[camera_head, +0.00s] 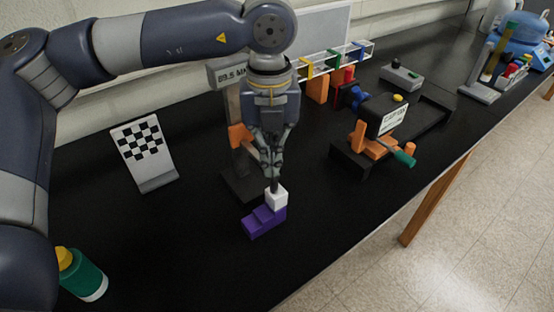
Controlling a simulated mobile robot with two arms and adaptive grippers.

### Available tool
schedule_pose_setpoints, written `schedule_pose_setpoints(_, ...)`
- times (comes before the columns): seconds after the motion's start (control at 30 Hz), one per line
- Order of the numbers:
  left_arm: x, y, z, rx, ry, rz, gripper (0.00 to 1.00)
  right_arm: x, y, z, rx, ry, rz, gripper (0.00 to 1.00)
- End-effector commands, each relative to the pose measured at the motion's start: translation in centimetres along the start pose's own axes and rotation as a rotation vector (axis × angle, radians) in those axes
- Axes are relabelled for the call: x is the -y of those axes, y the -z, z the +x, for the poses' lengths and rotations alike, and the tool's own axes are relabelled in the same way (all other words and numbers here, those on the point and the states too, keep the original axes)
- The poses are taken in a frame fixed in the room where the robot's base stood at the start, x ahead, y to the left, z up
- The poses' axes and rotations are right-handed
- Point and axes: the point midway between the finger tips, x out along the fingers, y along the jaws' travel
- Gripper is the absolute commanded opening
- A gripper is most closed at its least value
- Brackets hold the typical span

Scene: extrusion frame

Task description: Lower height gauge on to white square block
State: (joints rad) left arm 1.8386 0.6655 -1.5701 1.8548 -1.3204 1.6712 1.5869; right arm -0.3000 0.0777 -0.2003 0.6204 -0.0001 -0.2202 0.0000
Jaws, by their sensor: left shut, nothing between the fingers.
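The height gauge stands on the black table behind my left gripper, with a grey display (228,74), an upright column and an orange slider (239,135). A white square block (277,198) sits on a purple stepped block (262,224) in front of the gauge's dark base (236,187). My left gripper (272,170) points down just above the white block, its fingers shut and empty. A dark tip shows between the fingers and the block; I cannot tell whether it touches. The gripper hides part of the gauge. My right gripper is not in view.
A checkerboard stand (146,154) is to the left, and a green bottle (84,276) with a yellow cap is at the lower left. A black and orange fixture (380,135) and a rack of coloured pieces (335,62) stand to the right. The front table area is clear.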

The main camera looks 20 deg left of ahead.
Motion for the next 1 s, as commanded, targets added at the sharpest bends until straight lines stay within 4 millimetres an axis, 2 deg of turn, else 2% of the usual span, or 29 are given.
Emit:
schedule_pose_setpoints(0.8,0.1,0.0,-6.8,0.002,0.001,0.001,0.0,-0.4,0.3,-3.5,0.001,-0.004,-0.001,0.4)
schedule_pose_setpoints(1.0,0.0,0.0,-7.8,0.001,0.001,0.0,0.0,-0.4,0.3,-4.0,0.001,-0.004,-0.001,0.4)
